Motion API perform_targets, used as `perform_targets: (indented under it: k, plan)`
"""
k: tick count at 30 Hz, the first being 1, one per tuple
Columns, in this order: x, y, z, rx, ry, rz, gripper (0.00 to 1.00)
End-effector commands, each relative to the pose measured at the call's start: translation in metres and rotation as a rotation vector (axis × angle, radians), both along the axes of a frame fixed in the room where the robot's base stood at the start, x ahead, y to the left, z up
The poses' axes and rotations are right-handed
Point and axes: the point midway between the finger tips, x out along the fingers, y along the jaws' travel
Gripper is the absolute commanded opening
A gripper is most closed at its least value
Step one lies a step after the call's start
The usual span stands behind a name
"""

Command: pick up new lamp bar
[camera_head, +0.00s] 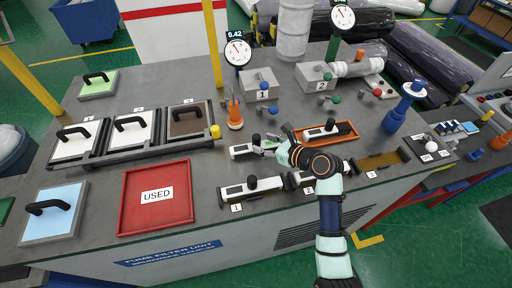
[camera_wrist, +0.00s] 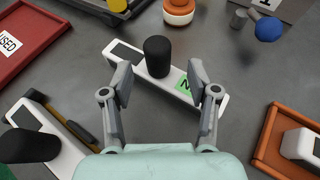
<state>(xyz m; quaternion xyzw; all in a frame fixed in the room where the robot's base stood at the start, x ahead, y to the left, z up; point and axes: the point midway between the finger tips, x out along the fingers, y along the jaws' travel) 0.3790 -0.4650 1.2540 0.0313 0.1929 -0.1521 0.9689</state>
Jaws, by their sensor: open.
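A white lamp bar (camera_wrist: 140,72) with a black knob (camera_wrist: 158,57), a dark window and a green label starting with "N" lies on the grey bench top in the wrist view. In the head view this bar (camera_head: 239,150) is left of my gripper (camera_head: 270,149), which partly hides it. In the wrist view my gripper (camera_wrist: 161,80) is open, its fingers on either side of the knob with gaps to it. The fingers cover small parts of the bar.
Another white bar with a black knob (camera_head: 252,184) lies nearer the bench front. An orange tray (camera_head: 352,126) holding a bar is right. A red tray marked USED (camera_head: 129,199) is left. An orange round base (camera_wrist: 179,10) stands just beyond the labelled bar.

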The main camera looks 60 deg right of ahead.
Motion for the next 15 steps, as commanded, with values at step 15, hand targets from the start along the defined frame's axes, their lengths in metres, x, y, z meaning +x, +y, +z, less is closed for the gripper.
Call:
perform_targets:
  k: [15]
  plan:
    - [0.036,-0.010,-0.015,-0.002,0.001,0.001,0.53]
